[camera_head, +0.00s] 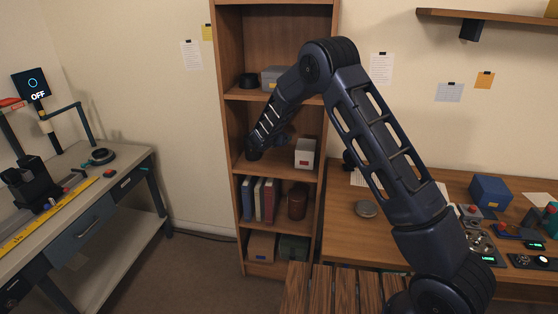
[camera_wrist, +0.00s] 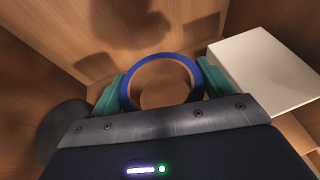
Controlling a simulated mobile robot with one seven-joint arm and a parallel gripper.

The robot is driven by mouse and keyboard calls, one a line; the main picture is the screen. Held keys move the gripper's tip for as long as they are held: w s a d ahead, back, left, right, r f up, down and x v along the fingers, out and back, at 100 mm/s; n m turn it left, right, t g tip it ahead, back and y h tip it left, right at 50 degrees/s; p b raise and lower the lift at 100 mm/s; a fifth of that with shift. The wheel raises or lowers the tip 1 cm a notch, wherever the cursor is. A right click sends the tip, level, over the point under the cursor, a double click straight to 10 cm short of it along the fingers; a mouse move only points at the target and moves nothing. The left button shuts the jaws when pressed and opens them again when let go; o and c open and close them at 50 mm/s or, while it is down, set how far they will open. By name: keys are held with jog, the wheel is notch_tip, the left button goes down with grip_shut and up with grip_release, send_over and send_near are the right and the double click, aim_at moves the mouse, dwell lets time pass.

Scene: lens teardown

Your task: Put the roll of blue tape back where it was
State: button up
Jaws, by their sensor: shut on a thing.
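The roll of blue tape (camera_wrist: 160,56) shows in the wrist view as a blue ring with a brown inside. My gripper (camera_wrist: 161,86) has its teal fingers on the two sides of the ring and is shut on it. In the head view my forearm reaches into the middle compartment of the bookcase (camera_head: 230,130), left of a white box (camera_head: 304,158). My arm mostly hides the gripper and tape there. In the wrist view, the wooden shelf board lies beyond the ring; whether the tape touches it I cannot tell.
The white box stands close on the right in the wrist view (camera_wrist: 262,72). A dark round thing (camera_wrist: 62,128) is close on the left. Side and back walls enclose the compartment. Books (camera_head: 259,198) and a dark red jar (camera_head: 297,202) stand one shelf below.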

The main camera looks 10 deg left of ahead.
aim_at(279, 159)
jog(key=shift+w+f, duration=0.15)
jog(key=shift+f, duration=4.7)
jog(key=o, duration=1.1)
jog(key=shift+f, duration=0.15)
jog(key=shift+c, duration=0.2)
jog(key=v, duration=1.2)
